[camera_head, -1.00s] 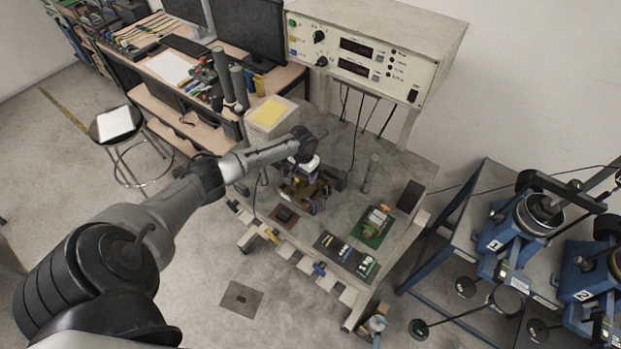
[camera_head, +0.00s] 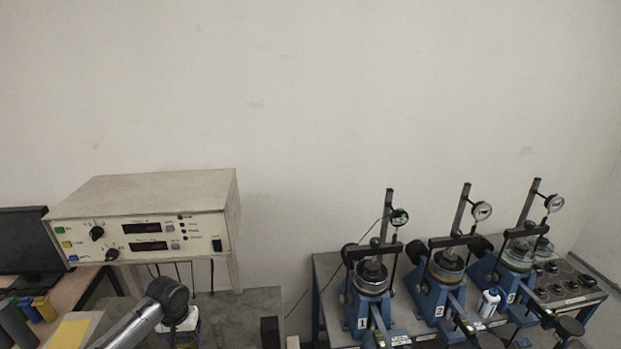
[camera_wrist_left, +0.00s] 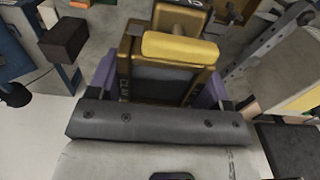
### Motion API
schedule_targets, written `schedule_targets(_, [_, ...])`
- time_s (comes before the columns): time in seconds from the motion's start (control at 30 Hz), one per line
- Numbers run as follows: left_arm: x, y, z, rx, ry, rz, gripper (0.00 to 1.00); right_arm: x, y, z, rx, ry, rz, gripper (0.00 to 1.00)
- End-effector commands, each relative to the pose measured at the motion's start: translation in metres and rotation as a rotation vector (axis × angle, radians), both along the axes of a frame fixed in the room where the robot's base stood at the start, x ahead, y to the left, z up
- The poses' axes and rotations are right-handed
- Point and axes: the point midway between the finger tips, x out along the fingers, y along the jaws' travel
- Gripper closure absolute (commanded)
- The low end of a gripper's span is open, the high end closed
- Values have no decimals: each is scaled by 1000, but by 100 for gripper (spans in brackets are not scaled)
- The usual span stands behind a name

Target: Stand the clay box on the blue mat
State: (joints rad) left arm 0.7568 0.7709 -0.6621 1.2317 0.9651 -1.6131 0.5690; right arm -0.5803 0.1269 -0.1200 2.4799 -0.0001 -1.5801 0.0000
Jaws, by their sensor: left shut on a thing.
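In the left wrist view, the clay box (camera_wrist_left: 165,85) has a brown-gold frame, a dark face, a yellow bar across its upper part and lettering on its side. My left gripper (camera_wrist_left: 160,97) is shut on it, with purple finger parts on both sides. The box cannot be made out there. I cannot identify the blue mat in either current view. My right gripper is not in view.
A beige instrument cabinet (camera_head: 150,225) stands above the grey bench (camera_head: 240,305). A dark block (camera_head: 270,332) shows at the bench's right; a dark block (camera_wrist_left: 63,40) also shows in the wrist view.

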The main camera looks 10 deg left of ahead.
Motion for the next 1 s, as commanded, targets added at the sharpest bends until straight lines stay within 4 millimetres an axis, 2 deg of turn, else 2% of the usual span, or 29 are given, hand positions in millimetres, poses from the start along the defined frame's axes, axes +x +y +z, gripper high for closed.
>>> schedule_targets(0.03, [3,-19,18,1,-7,-23,62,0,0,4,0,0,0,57])
schedule_targets(0.17, [-1,-68,54,1,-7,-70,62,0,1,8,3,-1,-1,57])
schedule_targets(0.27, [-11,-108,84,0,-9,-115,62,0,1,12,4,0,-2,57])
schedule_targets(0.4, [-38,-160,121,2,-7,-181,62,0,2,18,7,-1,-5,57])
schedule_targets(0.5, [-62,-189,143,3,-5,-227,62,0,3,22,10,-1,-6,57])
schedule_targets(0.7, [-113,-226,175,3,-3,-304,62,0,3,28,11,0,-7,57])
schedule_targets(0.9, [-150,-242,192,1,-2,-354,62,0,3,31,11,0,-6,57])
schedule_targets(1.0, [-162,-245,197,2,-3,-369,62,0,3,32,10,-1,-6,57])
